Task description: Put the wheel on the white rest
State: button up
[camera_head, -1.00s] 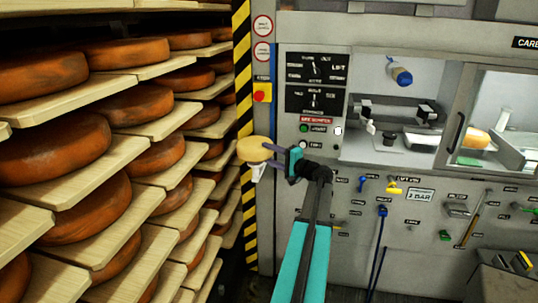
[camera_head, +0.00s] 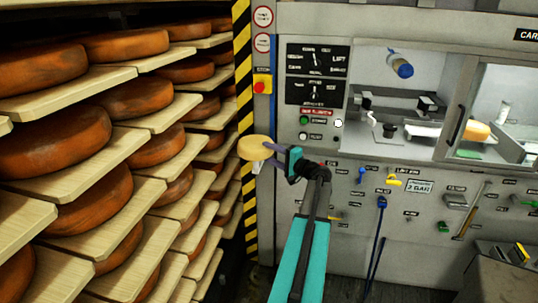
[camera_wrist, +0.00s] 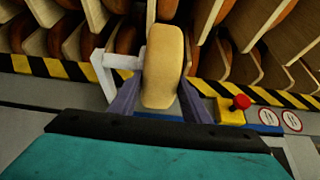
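A small pale yellow cheese wheel (camera_head: 254,148) is at the end of my outstretched arm, left of the control panel. In the wrist view the wheel (camera_wrist: 163,65) is seen edge-on between the two purple fingers of my gripper (camera_wrist: 161,92), which press against its sides. The white rest (camera_head: 258,166) shows just under the wheel in the head view. In the wrist view the rest (camera_wrist: 118,62) is a white bracket left of the wheel, partly hidden behind it. I cannot tell whether the wheel touches it.
Shelves of large orange-brown wheels (camera_head: 57,138) fill the left side. A yellow-black striped post (camera_head: 246,100) stands close behind the wheel. A red stop button (camera_head: 262,87) is above it. A machine with a glazed chamber and several levers (camera_head: 393,183) is to the right.

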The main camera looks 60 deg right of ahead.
jog(key=o, duration=0.4)
jog(key=shift+r, duration=0.25)
jog(key=shift+s+a+f, duration=0.1)
jog(key=shift+s+f, duration=0.05)
jog(key=shift+s, duration=0.25)
jog(key=s+b, duration=0.1)
jog(key=s, duration=0.2)
jog(key=s+a+b, duration=0.1)
jog(key=s, duration=0.3)
jog(key=s+a+b, duration=0.1)
jog(key=s, duration=0.3)
